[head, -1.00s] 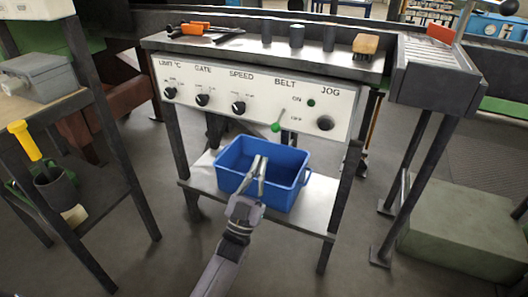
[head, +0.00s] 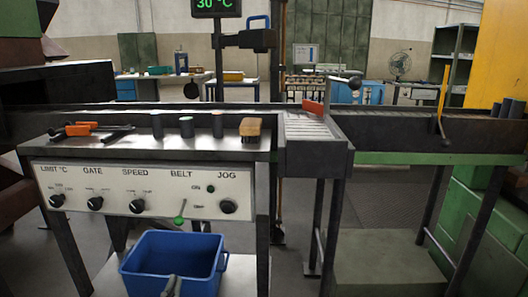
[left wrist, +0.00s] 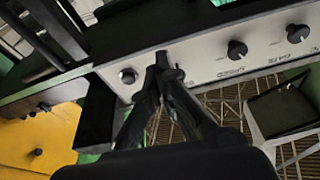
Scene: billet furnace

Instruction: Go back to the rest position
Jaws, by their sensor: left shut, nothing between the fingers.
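My left gripper (head: 172,285) shows at the bottom edge of the head view, in front of the blue bin (head: 140,280). Its fingers are together with nothing between them. In the left wrist view the closed fingertips (left wrist: 163,62) overlap the white control panel (left wrist: 205,62), which appears upside down; I cannot tell how far apart they are. In the head view the panel (head: 150,205) carries black knobs and a green-tipped belt lever (head: 179,220). Most of my left arm is out of the head view, and my right gripper is not visible.
The blue bin stands on the shelf below the panel. The bench top (head: 200,145) holds orange-handled tongs (head: 75,130), several dark cylinders and a brush (head: 250,128). A conveyor (head: 318,135) with a red block (head: 313,107) is to the right. A temperature display (head: 217,5) hangs above.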

